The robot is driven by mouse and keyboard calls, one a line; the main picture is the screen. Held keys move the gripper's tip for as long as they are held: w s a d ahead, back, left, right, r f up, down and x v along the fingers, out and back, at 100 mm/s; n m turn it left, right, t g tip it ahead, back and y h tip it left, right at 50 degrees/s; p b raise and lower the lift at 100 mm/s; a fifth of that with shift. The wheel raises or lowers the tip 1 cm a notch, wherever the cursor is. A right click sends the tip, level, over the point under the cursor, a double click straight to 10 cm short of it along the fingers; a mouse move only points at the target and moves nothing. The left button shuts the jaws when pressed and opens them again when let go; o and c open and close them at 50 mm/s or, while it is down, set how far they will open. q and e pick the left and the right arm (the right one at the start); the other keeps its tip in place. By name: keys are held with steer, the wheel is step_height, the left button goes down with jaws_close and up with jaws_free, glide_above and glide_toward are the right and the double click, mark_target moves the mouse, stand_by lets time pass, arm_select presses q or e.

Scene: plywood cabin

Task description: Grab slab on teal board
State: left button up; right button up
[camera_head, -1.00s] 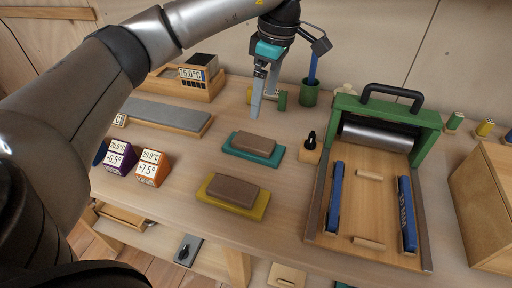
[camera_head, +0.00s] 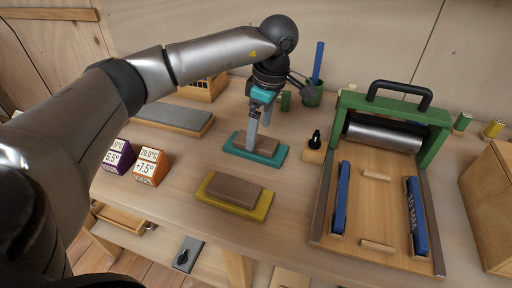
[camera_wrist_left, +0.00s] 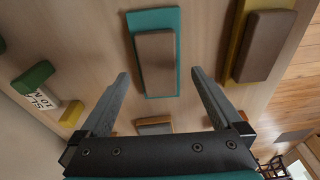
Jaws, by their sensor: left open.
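A brown slab (camera_head: 267,145) lies on the teal board (camera_head: 277,158) on the workbench. In the left wrist view the slab (camera_wrist_left: 156,62) lies flat on the teal board (camera_wrist_left: 150,20), ahead of the jaws and roughly between their lines. My left gripper (camera_head: 251,147) is open and empty, pointing down over the teal board. It hides part of the slab and board in the head view. In the left wrist view its two fingers (camera_wrist_left: 160,84) are spread wide, and I see no contact with the slab. My right gripper is not in view.
A yellow board (camera_head: 258,211) with a similar brown slab (camera_head: 234,189) lies in front. A green-framed roller press (camera_head: 435,150) stands to the right, and a small black-knobbed block (camera_head: 315,153) lies between. An orange block (camera_head: 150,166) and grey slab (camera_head: 172,118) are left.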

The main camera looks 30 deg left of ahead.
arm_select(q)
steer(key=f, duration=0.1)
steer(key=a+f+b, duration=0.1)
steer(key=shift+f, duration=0.35)
steer(key=shift+f+b, duration=0.3)
steer(key=shift+f, duration=0.6)
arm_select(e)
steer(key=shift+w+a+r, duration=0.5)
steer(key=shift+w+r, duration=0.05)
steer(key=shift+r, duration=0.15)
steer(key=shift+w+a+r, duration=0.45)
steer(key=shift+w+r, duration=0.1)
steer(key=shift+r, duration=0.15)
arm_select(q)
steer(key=shift+c, duration=0.4)
steer(key=c, duration=1.4)
steer(key=shift+r, duration=0.1)
steer(key=shift+r, duration=0.4)
step_height(320, 180, up, 19)
steer(key=p, duration=0.6)
steer(key=shift+p, duration=0.35)
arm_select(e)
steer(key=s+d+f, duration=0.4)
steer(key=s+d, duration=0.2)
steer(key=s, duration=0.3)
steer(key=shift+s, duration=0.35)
